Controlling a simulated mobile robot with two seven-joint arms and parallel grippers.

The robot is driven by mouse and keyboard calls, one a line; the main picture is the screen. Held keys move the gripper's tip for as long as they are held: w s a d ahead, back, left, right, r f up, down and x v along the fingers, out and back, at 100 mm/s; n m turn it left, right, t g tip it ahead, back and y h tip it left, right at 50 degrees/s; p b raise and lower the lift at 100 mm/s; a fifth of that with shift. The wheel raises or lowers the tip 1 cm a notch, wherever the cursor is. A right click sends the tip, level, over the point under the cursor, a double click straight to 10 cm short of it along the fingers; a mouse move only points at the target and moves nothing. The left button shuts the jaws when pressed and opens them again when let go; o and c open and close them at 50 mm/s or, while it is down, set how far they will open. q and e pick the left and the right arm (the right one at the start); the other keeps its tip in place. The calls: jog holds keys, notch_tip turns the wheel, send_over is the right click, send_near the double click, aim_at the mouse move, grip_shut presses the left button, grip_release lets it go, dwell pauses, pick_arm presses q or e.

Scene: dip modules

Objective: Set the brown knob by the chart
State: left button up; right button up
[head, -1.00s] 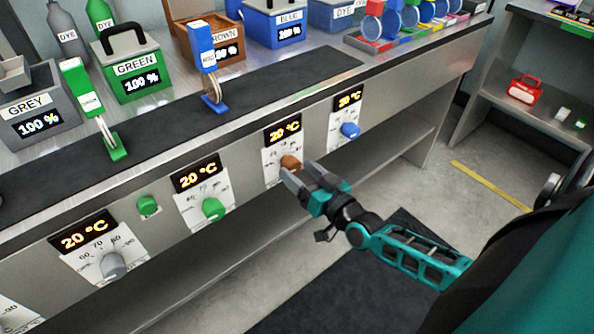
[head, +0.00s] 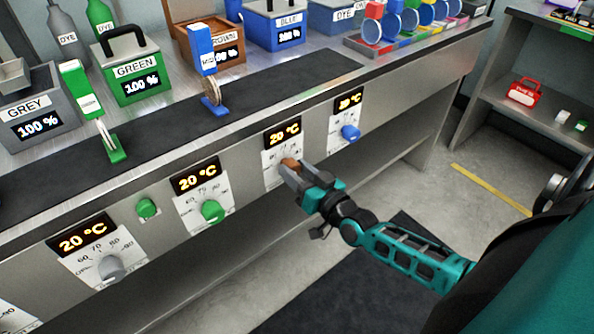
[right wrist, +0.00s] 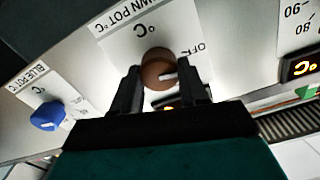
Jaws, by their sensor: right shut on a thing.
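The brown knob (head: 290,163) sits on the bench's front panel, below a display reading 20 °C. In the right wrist view the brown knob (right wrist: 158,70) lies between the fingers of my right gripper (right wrist: 160,88), with a pale pointer mark on its face. Its dial label (right wrist: 150,28) partly shows, with "OFF" at one side. In the head view my right gripper (head: 292,172) is shut on the knob and hides part of it and its dial. No separate temperature chart can be made out in the head view. My left gripper is not in view.
The blue knob (head: 350,132) is to the right, the green knob (head: 212,211) and grey knob (head: 111,268) to the left. A small green button (head: 147,208) is between those two. Labelled dye pots, including the green one (head: 136,80), stand on the bench above.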

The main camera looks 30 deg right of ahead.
jog(key=shift+c, duration=0.8)
jog(key=shift+m, duration=1.2)
jog(key=m, duration=0.5)
jog(key=shift+d+f, duration=0.1)
jog(key=m+b, duration=0.1)
jog(key=m, duration=0.3)
jog(key=shift+f+m, duration=0.1)
jog(key=shift+m, duration=0.3)
jog(key=m, duration=0.3)
jog(key=shift+b, duration=0.3)
jog(key=shift+m, duration=0.3)
